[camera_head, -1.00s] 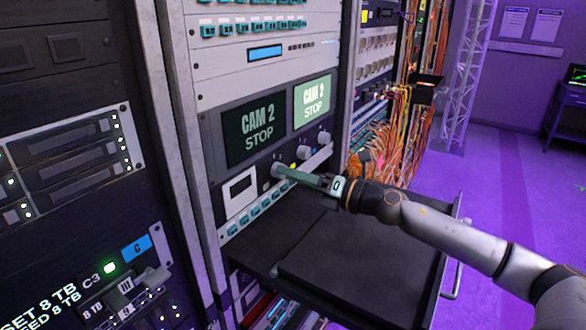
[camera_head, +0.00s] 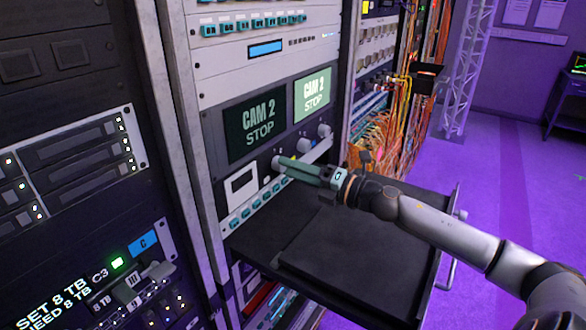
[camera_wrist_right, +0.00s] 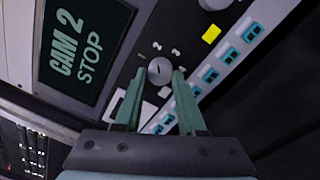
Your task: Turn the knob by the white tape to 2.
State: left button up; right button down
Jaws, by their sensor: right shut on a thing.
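The round grey knob (camera_wrist_right: 159,71) sits on the dark panel below the CAM 2 STOP screens, with the numbers 1, 2 and 3 printed around it. My right gripper (camera_wrist_right: 160,76) is shut on this knob, with one green finger on each side. In the head view my right gripper (camera_head: 284,166) reaches the panel from the right and covers part of the knob. A small white patch (camera_head: 267,180), likely the white tape, shows just below it. The knob's mark is too small to tell which number it points at. My left gripper is out of view.
A second knob with yellow tape (camera_wrist_right: 211,33) sits to the right. A row of teal buttons (camera_head: 250,211) runs below. A black pull-out shelf (camera_head: 350,250) juts out under my right arm. Orange cables (camera_head: 385,140) hang at the right.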

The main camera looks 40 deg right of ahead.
jog(key=c, duration=0.5)
grip_release()
jog(key=shift+b+v, duration=0.5)
jog(key=shift+v, duration=0.7)
jog(key=v, duration=1)
jog(key=shift+s, duration=0.15)
